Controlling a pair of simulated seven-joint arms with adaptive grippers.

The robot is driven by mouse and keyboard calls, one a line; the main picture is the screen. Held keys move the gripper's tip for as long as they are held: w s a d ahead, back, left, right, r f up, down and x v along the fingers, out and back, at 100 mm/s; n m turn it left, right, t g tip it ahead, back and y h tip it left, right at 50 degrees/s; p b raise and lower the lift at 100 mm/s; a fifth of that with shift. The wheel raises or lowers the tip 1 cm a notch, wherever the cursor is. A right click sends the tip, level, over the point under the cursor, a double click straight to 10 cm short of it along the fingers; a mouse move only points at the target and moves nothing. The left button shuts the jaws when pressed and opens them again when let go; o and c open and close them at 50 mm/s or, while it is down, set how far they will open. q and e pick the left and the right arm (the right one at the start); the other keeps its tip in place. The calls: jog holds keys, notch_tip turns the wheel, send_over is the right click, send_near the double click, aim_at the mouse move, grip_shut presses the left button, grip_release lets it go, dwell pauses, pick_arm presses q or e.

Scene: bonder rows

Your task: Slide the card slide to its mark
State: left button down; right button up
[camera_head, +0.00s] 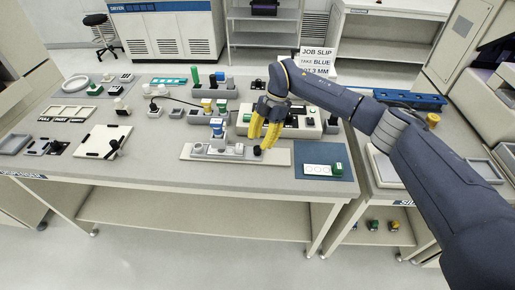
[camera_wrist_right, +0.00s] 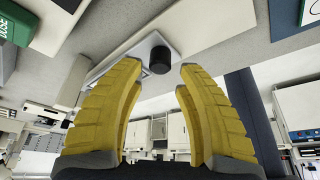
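A long pale plate (camera_head: 276,156) lies near the front edge of the bench, with a grey block and a black knob (camera_head: 257,151) on it. I take this to be the card slide; its mark is too small to make out. My right gripper (camera_head: 264,137) reaches down from the right, its yellow fingers close above the knob. In the right wrist view the fingers (camera_wrist_right: 160,78) are spread, and the black knob (camera_wrist_right: 160,60) stands beyond the fingertips, between their lines. Nothing is held. My left gripper is not in view.
A blue mat (camera_head: 345,174) with a white card and green block lies right of the plate. A white board (camera_head: 90,142) with a black handle lies left. Fixtures with green, blue and yellow parts stand behind. The bench front strip is clear.

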aim_at(258, 147)
jog(key=shift+x, duration=1.9)
jog(key=shift+c, duration=0.3)
grip_shut()
